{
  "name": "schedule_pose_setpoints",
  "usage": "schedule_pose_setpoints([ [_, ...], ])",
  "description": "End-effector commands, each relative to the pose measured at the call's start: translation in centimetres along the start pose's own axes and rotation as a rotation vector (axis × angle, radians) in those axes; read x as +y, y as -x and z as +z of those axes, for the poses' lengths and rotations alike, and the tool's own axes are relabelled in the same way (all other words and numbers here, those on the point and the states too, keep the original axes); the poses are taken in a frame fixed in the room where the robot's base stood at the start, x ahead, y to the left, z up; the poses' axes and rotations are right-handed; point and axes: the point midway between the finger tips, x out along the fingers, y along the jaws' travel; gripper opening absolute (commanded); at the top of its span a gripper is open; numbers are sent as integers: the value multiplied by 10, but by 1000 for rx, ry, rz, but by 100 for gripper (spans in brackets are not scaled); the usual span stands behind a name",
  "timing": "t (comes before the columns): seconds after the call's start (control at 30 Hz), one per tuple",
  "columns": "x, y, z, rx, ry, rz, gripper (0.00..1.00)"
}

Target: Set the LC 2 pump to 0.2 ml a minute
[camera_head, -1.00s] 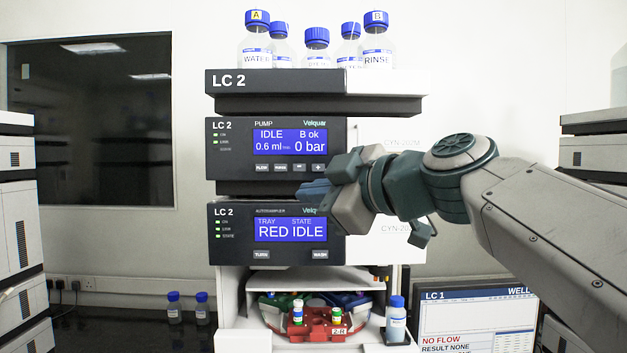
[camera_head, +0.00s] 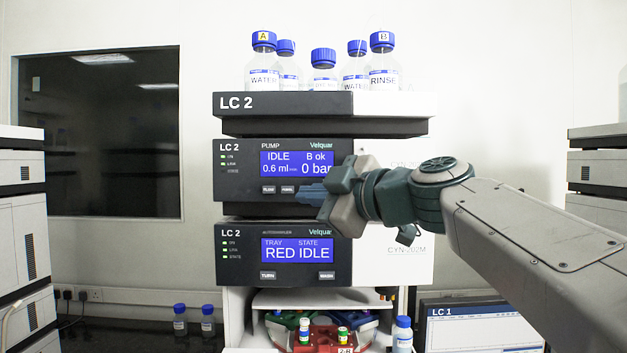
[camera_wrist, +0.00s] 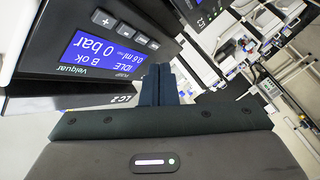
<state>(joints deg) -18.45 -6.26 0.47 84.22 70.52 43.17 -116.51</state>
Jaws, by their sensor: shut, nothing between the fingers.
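The LC 2 pump (camera_head: 228,180) is the dark-fronted unit under the bottle shelf. Its blue display (camera_head: 296,164) reads IDLE, B ok, 0.6 ml/min and 0 bar; it also shows turned over in the wrist view (camera_wrist: 93,51). In the wrist view, a row of small keys lies beside the display, with the plus key (camera_wrist: 103,18) at one end and the minus key (camera_wrist: 122,30) beside it. My gripper (camera_head: 306,190) is shut and empty in front of the pump's lower right, hiding plus and minus in the head view. Its fingertips (camera_wrist: 160,72) appear apart from the keys.
The autosampler (camera_head: 228,265) below reads TRAY RED, STATE IDLE, with TURN and WASH keys. Blue-capped bottles (camera_head: 323,72) stand on top. A carousel with vials (camera_head: 325,337) sits underneath. An LC 1 monitor (camera_head: 480,322) is at lower right.

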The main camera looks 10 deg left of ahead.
Motion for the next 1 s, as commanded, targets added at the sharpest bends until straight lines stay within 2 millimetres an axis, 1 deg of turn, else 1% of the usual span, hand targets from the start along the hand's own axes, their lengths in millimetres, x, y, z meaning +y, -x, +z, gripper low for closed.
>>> schedule_pose_setpoints([
  [0.03, 7, -6, 2, -1, -3, -1, 0],
  [0.13, 10, -14, 11, 0, -1, 0, 0],
  [0.3, 17, -24, 18, 0, 0, 0, 0],
  [0.5, 20, -28, 20, 0, 0, 0, 0],
  [1.0, 20, -28, 20, 0, 0, 0, 0],
])
